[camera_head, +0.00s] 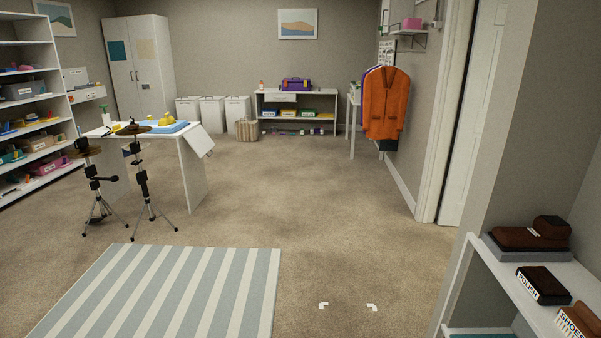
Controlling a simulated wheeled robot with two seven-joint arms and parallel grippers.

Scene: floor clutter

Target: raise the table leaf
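A white table (194,178) stands at the left of the room, across open floor from me. Its leaf (199,141) is a white panel at the table's right end, hanging down at a slant from the top's edge. A folded blue cloth (167,128) with a yellow item (166,118) on it lies on the table top, along with a bottle (106,116). Neither of my grippers is in view.
Two black tripod stands (142,190) (97,185) with brown discs stand before the table. A striped rug (165,292) lies in front, with clear carpet (300,195) to its right. A shelf with shoe boxes (543,285) is close at right.

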